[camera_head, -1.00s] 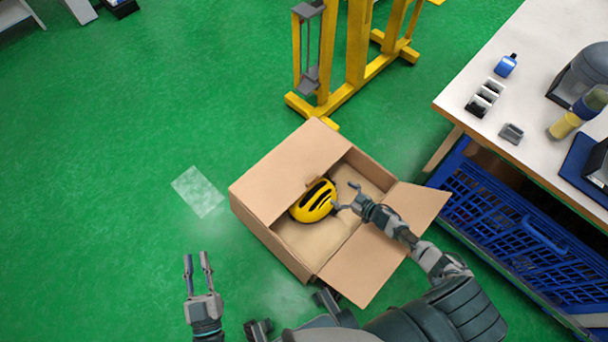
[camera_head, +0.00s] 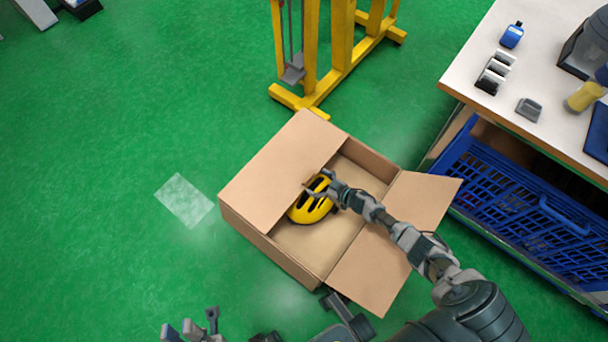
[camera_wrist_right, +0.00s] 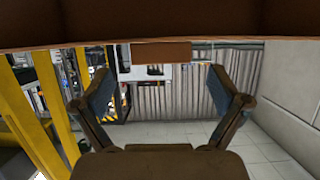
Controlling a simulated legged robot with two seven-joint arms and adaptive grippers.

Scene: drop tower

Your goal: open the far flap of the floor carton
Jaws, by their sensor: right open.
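The brown floor carton (camera_head: 262,245) stands open on the green floor. One flap (camera_head: 283,160) still lies folded inward over its upper-left part, with a small tab at its inner edge. A yellow helmet (camera_head: 310,207) with dark vents lies inside, partly under that flap. My right gripper (camera_head: 318,188) reaches into the opening, at the flap's inner edge and over the helmet. In the right wrist view its fingers (camera_wrist_right: 160,95) are spread with nothing between them; a brown band with a tab (camera_wrist_right: 160,52) crosses above. My left gripper (camera_head: 190,322) is open and empty at the bottom edge.
Two other flaps (camera_head: 425,197) hang folded out at the carton's right. A yellow frame (camera_head: 340,60) stands behind it. A white-topped bench (camera_head: 480,65) with a blue crate (camera_head: 520,205) is at right.

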